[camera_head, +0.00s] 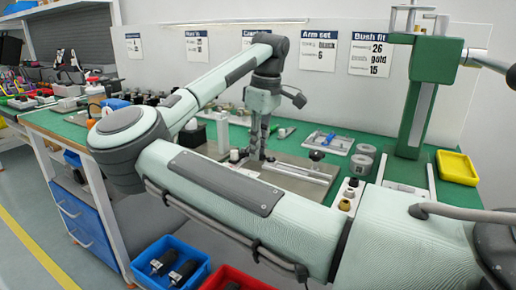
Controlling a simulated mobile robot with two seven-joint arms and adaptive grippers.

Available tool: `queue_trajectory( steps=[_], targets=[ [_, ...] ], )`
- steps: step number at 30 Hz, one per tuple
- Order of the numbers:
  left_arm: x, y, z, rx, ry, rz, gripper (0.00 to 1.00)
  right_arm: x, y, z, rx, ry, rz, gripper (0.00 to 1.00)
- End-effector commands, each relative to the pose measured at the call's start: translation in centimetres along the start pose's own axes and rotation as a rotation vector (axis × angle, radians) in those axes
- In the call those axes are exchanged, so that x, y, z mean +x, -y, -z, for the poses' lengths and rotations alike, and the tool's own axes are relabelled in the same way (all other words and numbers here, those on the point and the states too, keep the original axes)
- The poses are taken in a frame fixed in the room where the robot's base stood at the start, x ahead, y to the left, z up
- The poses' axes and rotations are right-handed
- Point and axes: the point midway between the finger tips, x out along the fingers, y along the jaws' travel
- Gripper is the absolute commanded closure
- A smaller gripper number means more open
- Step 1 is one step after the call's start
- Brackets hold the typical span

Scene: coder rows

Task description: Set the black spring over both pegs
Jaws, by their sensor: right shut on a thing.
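My right gripper (259,148) points down over the metal base plate (318,172) on the green bench. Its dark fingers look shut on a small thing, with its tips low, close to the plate. The held thing is too small and dark to make out, so I cannot tell for sure that it is the black spring. The two pegs are not clear either; the gripper and my own arm cover part of the plate. My left gripper is not in view.
A green press (430,62) stands at the right, beside a yellow tray (457,167). Grey round parts (362,163) lie near it. A blue bin (150,262) and a red bin (212,280) sit below the bench front. Signs hang on the white panel behind.

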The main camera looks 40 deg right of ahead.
Motion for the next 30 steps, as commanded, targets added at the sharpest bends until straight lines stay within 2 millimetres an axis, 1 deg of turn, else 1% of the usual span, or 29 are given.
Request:
queue_trajectory(
  steps=[7,8,13,23,26,30],
  targets=[
    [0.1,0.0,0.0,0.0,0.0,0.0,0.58,0.2,0.0,0.0,0.0,0.002,0.002,1.0],
    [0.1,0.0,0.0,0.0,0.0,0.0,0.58,0.2,0.0,0.0,0.0,0.002,0.002,0.82],
    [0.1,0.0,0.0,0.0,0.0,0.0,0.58,0.2,0.0,0.0,0.0,0.002,0.001,0.61],
    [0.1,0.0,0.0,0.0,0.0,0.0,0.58,-0.1,0.0,0.0,0.0,0.001,0.0,0.61],
    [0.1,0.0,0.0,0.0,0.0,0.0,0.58,-1.1,-0.1,0.0,0.0,-0.001,-0.001,0.61],
    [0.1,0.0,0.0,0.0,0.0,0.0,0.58,-3.8,-0.1,0.1,-0.001,-0.003,-0.002,0.61]
  ],
)
